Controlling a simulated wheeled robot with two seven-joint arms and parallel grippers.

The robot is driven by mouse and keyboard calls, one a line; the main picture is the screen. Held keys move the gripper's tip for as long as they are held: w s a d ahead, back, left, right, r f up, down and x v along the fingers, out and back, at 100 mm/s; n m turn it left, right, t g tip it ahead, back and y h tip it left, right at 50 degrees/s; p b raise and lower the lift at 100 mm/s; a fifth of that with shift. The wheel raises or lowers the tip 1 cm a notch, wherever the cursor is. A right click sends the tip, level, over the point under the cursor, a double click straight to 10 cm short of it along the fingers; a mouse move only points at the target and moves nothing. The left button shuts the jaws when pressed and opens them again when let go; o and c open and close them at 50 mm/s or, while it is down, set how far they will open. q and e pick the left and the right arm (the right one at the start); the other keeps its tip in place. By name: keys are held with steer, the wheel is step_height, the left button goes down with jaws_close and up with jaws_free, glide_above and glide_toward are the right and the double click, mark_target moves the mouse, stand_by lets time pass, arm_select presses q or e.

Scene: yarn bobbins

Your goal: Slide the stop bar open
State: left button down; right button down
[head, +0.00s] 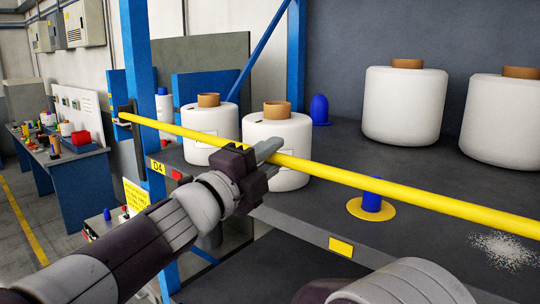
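The stop bar (400,192) is a long yellow rod. It runs across the front of the shelf, from a dark bracket (128,116) on the blue post at the left to beyond the right edge. My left gripper (268,150) reaches up from the lower left and its grey fingers are at the bar, in front of a white bobbin. The gripper body hides part of the bar, and I cannot tell whether the fingers are closed on it. My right gripper is not in view.
White yarn bobbins with brown cores (277,142) (405,105) stand on the dark shelf behind the bar. A blue peg on a yellow disc (371,208) is just below the bar. A blue upright post (140,80) stands left. White flecks (505,250) lie at the right.

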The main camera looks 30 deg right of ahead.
arm_select(q)
step_height(320, 180, down, 18)
steer(key=b, duration=1.7)
steer(key=shift+r, duration=0.2)
steer(key=c, duration=1.1)
jaws_free()
steer(key=shift+s+r, duration=0.1)
steer(key=shift+o, duration=0.2)
steer(key=shift+s, duration=0.1)
